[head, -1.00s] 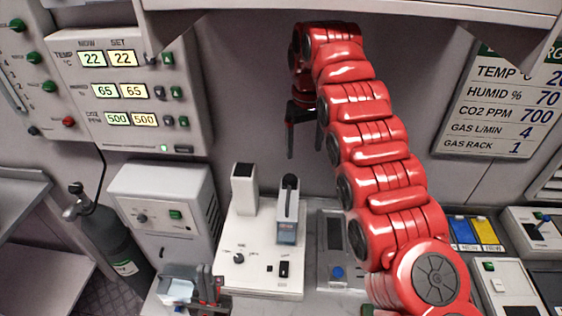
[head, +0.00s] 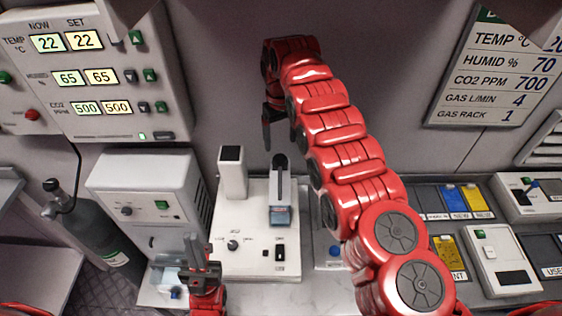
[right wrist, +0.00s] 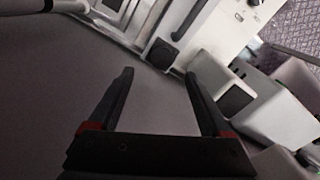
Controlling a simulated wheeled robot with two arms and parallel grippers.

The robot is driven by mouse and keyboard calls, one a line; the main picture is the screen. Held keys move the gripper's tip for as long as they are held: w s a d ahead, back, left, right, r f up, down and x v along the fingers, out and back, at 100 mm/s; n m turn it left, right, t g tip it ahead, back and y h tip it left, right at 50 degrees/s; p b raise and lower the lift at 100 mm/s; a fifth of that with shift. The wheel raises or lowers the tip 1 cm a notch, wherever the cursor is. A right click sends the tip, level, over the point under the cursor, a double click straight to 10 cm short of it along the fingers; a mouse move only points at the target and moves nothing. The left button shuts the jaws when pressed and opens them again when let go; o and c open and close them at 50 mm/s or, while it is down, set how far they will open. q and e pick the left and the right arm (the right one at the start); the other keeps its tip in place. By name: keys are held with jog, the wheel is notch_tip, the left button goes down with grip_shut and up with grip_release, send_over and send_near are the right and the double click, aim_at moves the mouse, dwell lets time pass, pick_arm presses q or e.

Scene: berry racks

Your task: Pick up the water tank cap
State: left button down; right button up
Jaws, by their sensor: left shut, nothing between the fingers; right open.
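I cannot tell for certain which part is the water tank cap. A white bench device (head: 257,262) carries a white post with a black top (head: 230,154) and an upright with a dark rounded top (head: 279,161) and a bluish window (head: 281,216). My right gripper (head: 271,128) hangs above and behind this device, near the wall. In the right wrist view its two black fingers (right wrist: 160,78) are spread, with nothing between them. My left gripper (head: 200,252) is shut and empty at the device's front left, over a small clear and white item (head: 165,280).
A white box unit (head: 150,190) and a dark gas cylinder (head: 85,230) stand at the left. A readout panel (head: 95,125) and a sign (head: 490,70) hang on the wall. Coloured trays (head: 465,202) and a white unit (head: 495,260) crowd the right side.

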aim_at(280, 158)
jog(key=f, duration=0.2)
jog(key=f+p, duration=0.1)
jog(key=f, duration=0.2)
jog(key=shift+s+a+f+p, duration=0.1)
jog(key=shift+s+f+p, duration=0.2)
jog(key=shift+f+p, duration=0.1)
jog(key=shift+w+f, duration=0.15)
jog(key=shift+f, duration=0.05)
grip_shut()
jog(key=shift+r, duration=0.1)
